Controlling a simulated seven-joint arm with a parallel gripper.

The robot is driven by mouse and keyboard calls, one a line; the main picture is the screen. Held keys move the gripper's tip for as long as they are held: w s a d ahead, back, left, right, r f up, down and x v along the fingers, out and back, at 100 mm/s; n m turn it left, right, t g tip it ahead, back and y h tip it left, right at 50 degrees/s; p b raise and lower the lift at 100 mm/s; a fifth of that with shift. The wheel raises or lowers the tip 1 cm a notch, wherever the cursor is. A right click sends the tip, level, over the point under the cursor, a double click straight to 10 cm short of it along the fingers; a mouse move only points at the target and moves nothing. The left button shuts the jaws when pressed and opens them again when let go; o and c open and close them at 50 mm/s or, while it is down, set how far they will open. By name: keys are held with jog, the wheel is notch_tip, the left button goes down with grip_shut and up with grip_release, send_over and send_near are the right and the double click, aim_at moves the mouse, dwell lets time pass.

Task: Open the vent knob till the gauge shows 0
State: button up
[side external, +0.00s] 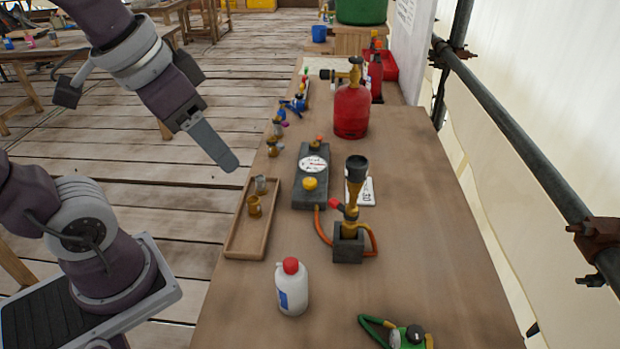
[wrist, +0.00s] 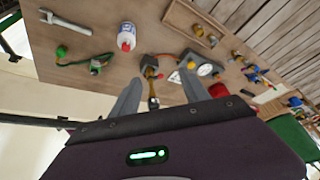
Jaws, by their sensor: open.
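A dark gauge panel (side external: 312,196) lies on the bench with a round white gauge (side external: 313,164); the gauge also shows in the wrist view (wrist: 205,70). Its reading is too small to tell. A yellow knob (side external: 310,183) sits on the panel below the gauge, and a small orange-red knob (side external: 318,140) at its far end. I cannot tell which is the vent knob. An orange hose links the panel to a brass burner (side external: 354,190) on a dark block. My gripper (side external: 228,163) is open and empty, up and left of the panel; its spread fingers show in the wrist view (wrist: 161,78).
A red gas cylinder (side external: 352,112) stands beyond the panel. A wooden tray (side external: 242,238) with small brass and grey parts lies left. A white bottle (side external: 291,290) and a green-handled tool (side external: 405,336) are nearer. Several small fittings line the left edge. The right side is mostly clear.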

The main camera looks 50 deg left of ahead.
jog(key=w+a+f+m+g, duration=0.1)
jog(key=w+a+m+g, duration=0.15)
jog(key=w, duration=0.95)
jog(key=m+g, duration=0.2)
jog(key=m, duration=0.1)
send_over(310, 180)
jog(key=shift+n, duration=0.25)
jog(key=f, duration=1.8)
jog(key=shift+s+d, duration=0.25)
jog(key=shift+g, duration=0.25)
jog(key=f, duration=0.7)
jog(key=shift+w+a+f, duration=0.1)
jog(key=shift+w+a, duration=0.05)
jog(key=shift+a, duration=0.05)
jog(key=shift+f, duration=0.5)
grip_shut()
